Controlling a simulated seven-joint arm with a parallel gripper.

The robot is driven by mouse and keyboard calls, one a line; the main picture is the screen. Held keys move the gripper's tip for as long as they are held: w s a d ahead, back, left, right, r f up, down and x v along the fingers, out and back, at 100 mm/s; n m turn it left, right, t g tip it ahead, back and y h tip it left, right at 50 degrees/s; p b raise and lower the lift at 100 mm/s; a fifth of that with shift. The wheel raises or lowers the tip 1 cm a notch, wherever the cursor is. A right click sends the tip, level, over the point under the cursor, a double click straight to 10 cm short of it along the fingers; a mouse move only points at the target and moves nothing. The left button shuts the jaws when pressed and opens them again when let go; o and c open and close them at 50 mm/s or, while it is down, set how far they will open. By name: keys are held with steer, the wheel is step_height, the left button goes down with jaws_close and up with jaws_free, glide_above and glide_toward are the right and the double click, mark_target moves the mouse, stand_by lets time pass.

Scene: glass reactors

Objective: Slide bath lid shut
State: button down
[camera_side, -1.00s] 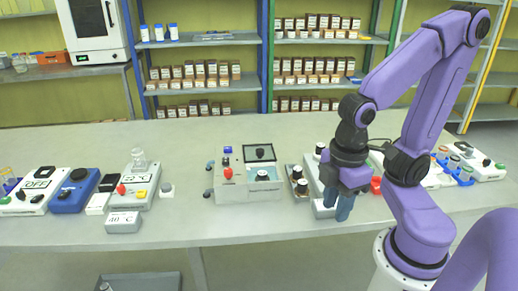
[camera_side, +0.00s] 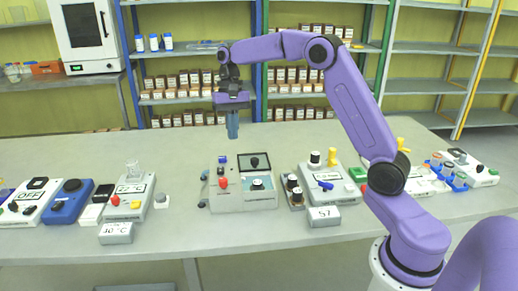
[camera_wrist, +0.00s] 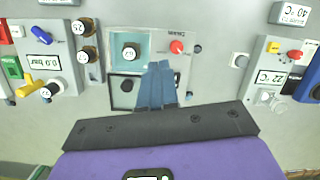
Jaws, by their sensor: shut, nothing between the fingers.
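The bath (camera_side: 226,191) is a pale box in the middle of the bench. Its dark-framed lid (camera_side: 243,163) with a black knob (camera_side: 254,162) lies over the back part. The front part is an open pale-blue basin (camera_side: 246,187) with a dark-capped bottle (camera_side: 257,184) in it. In the wrist view the lid (camera_wrist: 115,92) is at the lower left of the bath and the basin (camera_wrist: 117,41) is above it. My gripper (camera_side: 232,136) is shut and empty, pointing down, raised above and behind the bath. Its blue fingers (camera_wrist: 160,66) hide part of the bath in the wrist view.
A red knob (camera_side: 223,182) is on the bath's left panel. Brown bottles (camera_side: 297,195) and a unit with yellow and blue valves (camera_side: 325,185) stand close on the right. A hotplate unit with a beaker (camera_side: 133,171) is at left. The bench behind the bath is clear.

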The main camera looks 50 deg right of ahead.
steer(key=w+d+f+m+y, duration=0.15)
steer(key=d+m, duration=0.25)
steer(key=d, duration=0.7)
steer(key=w+d+f+m+y, duration=0.1)
steer(key=w+d+f+m, duration=0.25)
steer(key=d, duration=0.75)
glide_toward(257, 166)
steer(key=shift+m+t+h, duration=0.25)
steer(key=shift+m+t, duration=0.05)
steer(key=shift+m, duration=0.15)
steer(key=d+f, duration=0.1)
steer(key=w+d+f, duration=0.1)
steer(key=d+f, duration=0.1)
steer(key=shift+w+d+f, duration=0.1)
steer(key=shift+d+f, duration=0.1)
steer(key=shift+d, duration=0.1)
steer(key=a, duration=0.2)
steer(key=shift+s+a+f, duration=0.25)
steer(key=shift+s+f, duration=0.1)
steer(key=shift+s+a, duration=0.25)
steer(key=shift+a, duration=0.55)
steer(key=shift+s+a, duration=0.2)
steer(key=s+a, duration=0.7)
steer(key=shift+s+a, duration=0.3)
steer(key=shift+s, duration=0.05)
steer(key=shift+f, duration=0.1)
